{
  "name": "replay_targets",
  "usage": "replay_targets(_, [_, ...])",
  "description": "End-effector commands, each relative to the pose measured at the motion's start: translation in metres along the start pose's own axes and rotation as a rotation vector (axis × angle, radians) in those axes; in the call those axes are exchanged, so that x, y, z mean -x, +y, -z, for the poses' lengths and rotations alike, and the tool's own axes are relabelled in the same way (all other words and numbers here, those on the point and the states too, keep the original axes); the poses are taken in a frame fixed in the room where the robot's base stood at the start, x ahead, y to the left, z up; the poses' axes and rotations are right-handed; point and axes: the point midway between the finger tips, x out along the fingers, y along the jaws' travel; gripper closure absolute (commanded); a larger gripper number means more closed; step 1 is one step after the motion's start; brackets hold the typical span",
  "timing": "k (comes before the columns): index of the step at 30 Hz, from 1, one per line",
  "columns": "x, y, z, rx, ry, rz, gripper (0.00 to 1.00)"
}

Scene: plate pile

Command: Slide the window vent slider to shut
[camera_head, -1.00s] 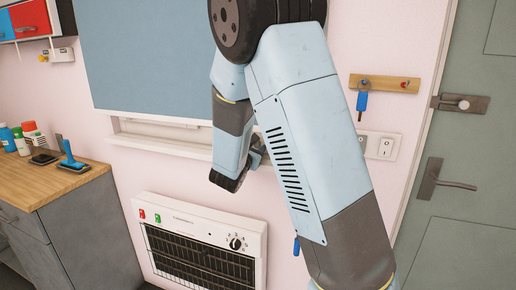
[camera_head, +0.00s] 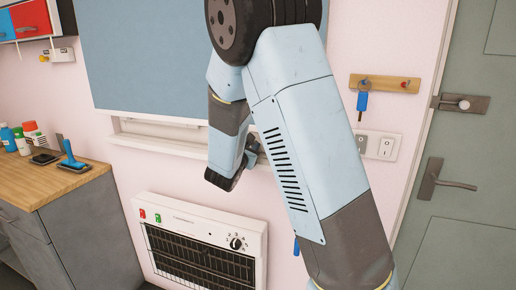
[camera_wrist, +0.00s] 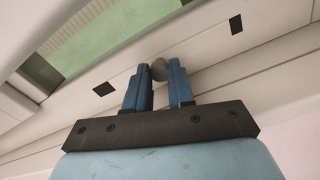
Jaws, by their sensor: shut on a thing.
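In the wrist view, a small grey round knob (camera_wrist: 159,71) sits between the two blue fingers of my gripper (camera_wrist: 160,67). The gripper is shut on this knob. The knob stands on the pale window vent slider (camera_wrist: 190,58), a long bar with a black mark on either side of the knob. In the head view, my gripper (camera_head: 252,150) is at the window's lower frame (camera_head: 150,132), partly hidden behind my own arm. The knob cannot be made out there.
A blue blind (camera_head: 150,60) covers the window. A white heater (camera_head: 200,235) is on the wall below it. A wooden counter (camera_head: 50,180) stands at left. Wall switches (camera_head: 377,146), a key board (camera_head: 385,84) and a grey door (camera_head: 460,150) are at right.

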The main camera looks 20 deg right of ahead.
Motion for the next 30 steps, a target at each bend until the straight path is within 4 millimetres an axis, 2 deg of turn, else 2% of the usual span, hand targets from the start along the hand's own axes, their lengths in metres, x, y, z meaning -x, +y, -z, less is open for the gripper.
replay_targets(3, [0.000,0.023,0.008,-0.001,-0.001,-0.003,1.00])
replay_targets(6, [0.000,0.034,0.011,-0.001,-0.001,-0.001,1.00])
replay_targets(15, [0.000,0.039,0.012,-0.001,0.000,-0.004,1.00])
replay_targets(16, [0.000,0.039,0.012,-0.001,0.000,-0.004,0.76])
replay_targets(18, [0.000,0.039,0.012,-0.001,0.000,-0.004,0.69])
replay_targets(24, [0.000,0.038,0.012,-0.001,0.000,-0.003,0.50])
replay_targets(30, [0.000,0.037,0.012,-0.001,0.000,-0.002,0.50])
